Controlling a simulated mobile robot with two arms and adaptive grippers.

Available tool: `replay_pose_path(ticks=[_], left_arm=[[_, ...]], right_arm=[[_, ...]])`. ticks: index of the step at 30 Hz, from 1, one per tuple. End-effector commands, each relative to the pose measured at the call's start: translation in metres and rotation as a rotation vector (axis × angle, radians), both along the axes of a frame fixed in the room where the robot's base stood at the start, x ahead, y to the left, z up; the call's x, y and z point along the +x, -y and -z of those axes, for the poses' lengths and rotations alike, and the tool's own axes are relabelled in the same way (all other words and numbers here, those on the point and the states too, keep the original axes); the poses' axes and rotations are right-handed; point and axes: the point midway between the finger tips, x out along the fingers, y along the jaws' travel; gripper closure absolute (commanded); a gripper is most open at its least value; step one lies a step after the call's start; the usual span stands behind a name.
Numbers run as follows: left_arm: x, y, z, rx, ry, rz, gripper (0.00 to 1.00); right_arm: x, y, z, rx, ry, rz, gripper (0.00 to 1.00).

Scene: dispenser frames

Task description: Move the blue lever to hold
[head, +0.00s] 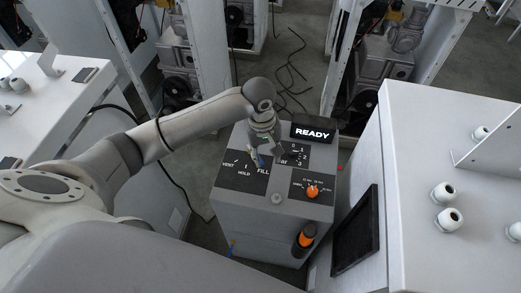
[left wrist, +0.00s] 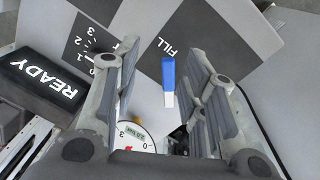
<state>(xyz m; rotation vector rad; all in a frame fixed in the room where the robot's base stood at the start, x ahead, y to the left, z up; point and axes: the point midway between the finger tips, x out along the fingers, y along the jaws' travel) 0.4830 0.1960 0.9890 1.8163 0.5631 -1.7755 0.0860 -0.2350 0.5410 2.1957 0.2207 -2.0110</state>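The blue lever (head: 258,159) stands on the black VENT–HOLD–FILL plate (head: 233,178) on top of the grey dispenser box (head: 262,212). It is by the FILL label, to the right of HOLD in the head view. In the left wrist view the lever (left wrist: 168,75) has a blue grip and a white lower part. My left gripper (head: 262,142) is over the plate, partly hiding the lever. In the wrist view its fingers (left wrist: 164,62) are apart, one on each side of the lever, with gaps visible. My right gripper is out of view.
A READY display (head: 313,134) stands at the back of the box. An orange knob (head: 312,190) is at its front right. A round gauge (left wrist: 134,136) shows between the fingers. A white cabinet (head: 420,130) stands close on the right; a white bench (head: 45,110) is at left.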

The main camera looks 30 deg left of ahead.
Motion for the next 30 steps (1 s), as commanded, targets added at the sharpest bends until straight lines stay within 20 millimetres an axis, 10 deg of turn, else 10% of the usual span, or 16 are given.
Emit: replay_pose_path(ticks=[12,30], left_arm=[[0.020,-0.043,-0.035,0.065,-0.063,-0.269,0.61],[0.020,-0.042,0.059,0.065,-0.061,-0.266,0.61]], right_arm=[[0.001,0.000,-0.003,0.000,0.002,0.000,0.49],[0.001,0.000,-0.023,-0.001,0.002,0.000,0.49]])
